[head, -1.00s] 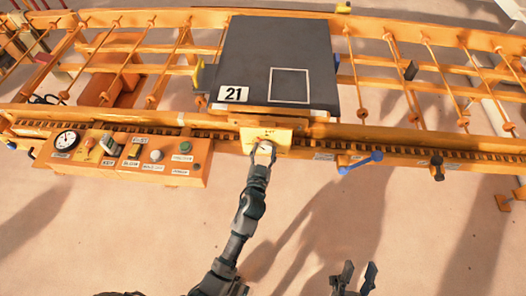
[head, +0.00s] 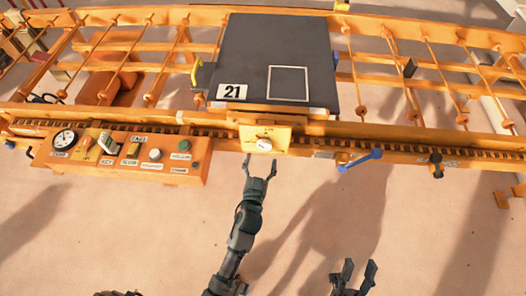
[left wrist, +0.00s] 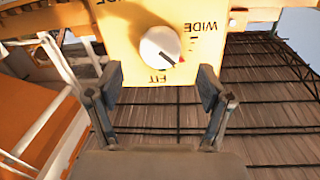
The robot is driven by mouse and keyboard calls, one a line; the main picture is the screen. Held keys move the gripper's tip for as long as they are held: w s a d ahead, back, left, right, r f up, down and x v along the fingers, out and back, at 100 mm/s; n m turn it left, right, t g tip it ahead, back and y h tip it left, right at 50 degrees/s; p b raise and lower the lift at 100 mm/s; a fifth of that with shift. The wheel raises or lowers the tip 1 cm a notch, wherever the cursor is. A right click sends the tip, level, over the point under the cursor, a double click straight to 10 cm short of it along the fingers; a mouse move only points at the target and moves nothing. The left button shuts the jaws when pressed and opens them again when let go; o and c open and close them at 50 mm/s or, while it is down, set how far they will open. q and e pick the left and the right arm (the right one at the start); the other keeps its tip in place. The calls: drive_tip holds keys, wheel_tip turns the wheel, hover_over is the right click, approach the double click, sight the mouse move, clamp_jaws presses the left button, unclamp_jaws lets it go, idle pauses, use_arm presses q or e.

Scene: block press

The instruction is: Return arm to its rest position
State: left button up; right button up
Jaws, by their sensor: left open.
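My left gripper (head: 260,167) is open and empty, just below and in front of the white knob (head: 264,144) on the orange box. In the left wrist view, the open fingers (left wrist: 160,100) sit below the knob (left wrist: 160,46), apart from it. Its red mark points to the lower right, between the words FIT and WIDE. My right gripper (head: 354,277) is at the bottom edge of the head view, its two fingers spread apart with nothing between them.
The orange press frame (head: 420,155) spans the view. A dark plate (head: 255,55) marked 21 lies on it. A control panel (head: 130,158) with a gauge and buttons is at left, and a blue handle (head: 360,160) sticks out at right. The floor in front is clear.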

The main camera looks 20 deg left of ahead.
use_arm(q)
drive_tip(key=shift+s+d, duration=0.15)
drive_tip(key=shift+s, duration=0.45)
drive_tip(key=shift+s+d, duration=0.15)
drive_tip(key=shift+s, duration=0.4)
